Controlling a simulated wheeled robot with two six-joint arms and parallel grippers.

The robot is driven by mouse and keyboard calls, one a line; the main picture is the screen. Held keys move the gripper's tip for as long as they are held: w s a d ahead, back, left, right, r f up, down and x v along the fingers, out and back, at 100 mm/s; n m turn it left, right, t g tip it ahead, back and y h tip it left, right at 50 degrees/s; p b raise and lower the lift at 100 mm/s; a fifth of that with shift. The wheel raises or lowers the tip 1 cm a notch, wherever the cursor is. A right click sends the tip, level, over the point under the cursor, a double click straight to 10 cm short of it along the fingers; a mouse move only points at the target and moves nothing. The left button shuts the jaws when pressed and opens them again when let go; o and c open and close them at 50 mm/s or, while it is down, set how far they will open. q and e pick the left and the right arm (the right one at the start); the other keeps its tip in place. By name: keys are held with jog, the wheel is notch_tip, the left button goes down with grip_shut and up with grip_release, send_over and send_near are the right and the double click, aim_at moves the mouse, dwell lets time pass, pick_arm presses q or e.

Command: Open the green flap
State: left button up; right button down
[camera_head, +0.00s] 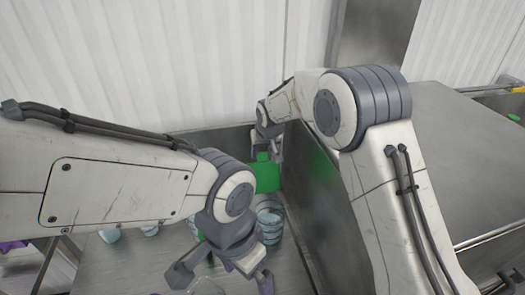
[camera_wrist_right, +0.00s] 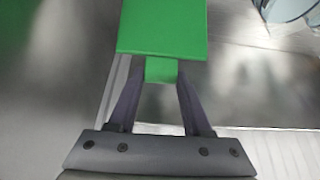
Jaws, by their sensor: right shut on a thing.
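The green flap (camera_head: 267,178) stands at the back corner of the metal counter, against the side wall. My right gripper (camera_head: 268,150) reaches down to its top edge from above. In the right wrist view, my right gripper (camera_wrist_right: 161,78) is shut on a small green tab of the flap (camera_wrist_right: 162,28), with one finger on each side.
A clear bucket (camera_head: 270,222) stands on the counter just in front of the flap. Several pale blue cups (camera_head: 150,230) stand further left. A tall metal side wall (camera_head: 318,190) bounds the right. A higher steel surface (camera_head: 455,150) lies beyond it.

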jog(key=shift+c, duration=2.2)
grip_release()
jog(key=shift+w+r, duration=0.2)
jog(key=shift+r, duration=0.15)
jog(key=shift+o, duration=0.6)
jog(key=shift+s+f, duration=0.1)
jog(key=shift+f, duration=0.1)
jog(key=shift+s+r, duration=0.15)
jog(key=shift+r, duration=0.05)
jog(key=b+v, duration=0.4)
jog(key=v, duration=0.6)
